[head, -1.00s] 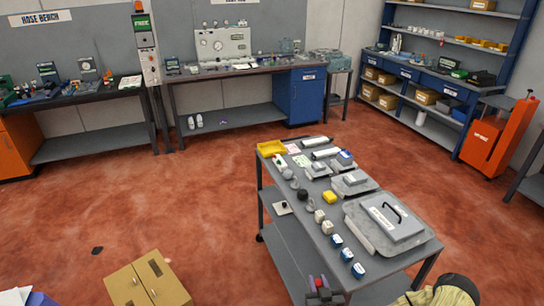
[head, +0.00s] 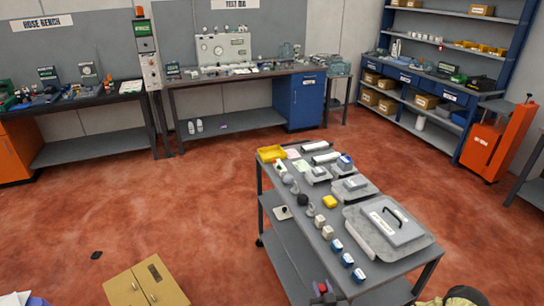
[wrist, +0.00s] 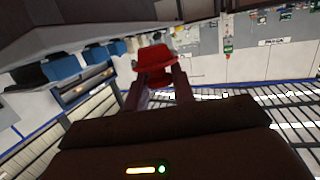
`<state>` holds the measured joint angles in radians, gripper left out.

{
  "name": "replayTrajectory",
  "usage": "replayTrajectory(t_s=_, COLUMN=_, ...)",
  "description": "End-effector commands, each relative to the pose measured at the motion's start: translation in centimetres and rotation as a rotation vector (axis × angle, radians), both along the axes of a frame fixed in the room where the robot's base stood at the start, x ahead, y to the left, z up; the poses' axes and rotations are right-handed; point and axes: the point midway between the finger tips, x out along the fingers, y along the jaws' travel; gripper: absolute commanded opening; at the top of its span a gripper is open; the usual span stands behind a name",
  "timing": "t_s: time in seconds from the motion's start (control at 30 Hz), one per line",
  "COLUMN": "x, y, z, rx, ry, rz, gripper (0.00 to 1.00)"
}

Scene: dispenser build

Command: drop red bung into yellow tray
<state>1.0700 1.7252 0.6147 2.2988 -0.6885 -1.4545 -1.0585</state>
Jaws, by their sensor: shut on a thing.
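The red bung (wrist: 155,62) is held between the two fingers of my gripper (wrist: 160,80) in the wrist view. In the head view my gripper (head: 322,291) is at the bottom edge, by the near end of the grey bench trolley (head: 290,232), with a little red showing at it. The rest of my gripper is cut off there. The yellow tray (head: 271,154) lies on the trolley top at its far left corner, well away from my gripper.
A cardboard box (head: 145,284) is at the lower left.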

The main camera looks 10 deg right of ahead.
Motion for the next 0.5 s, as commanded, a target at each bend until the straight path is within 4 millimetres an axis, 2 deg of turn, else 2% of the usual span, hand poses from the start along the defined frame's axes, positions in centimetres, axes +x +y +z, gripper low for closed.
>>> replayTrajectory(t_s=0.13, x=0.0, y=1.2, z=-0.5, rx=0.002, ry=0.003, rz=0.005, gripper=0.00)
replayTrajectory(t_s=0.4, x=-0.5, y=5.7, z=-2.5, rx=0.003, ry=0.002, rz=0.005, gripper=0.00)
replayTrajectory(t_s=0.5, x=-0.7, y=6.5, z=-2.9, rx=0.000, ry=0.001, rz=0.002, gripper=0.00)
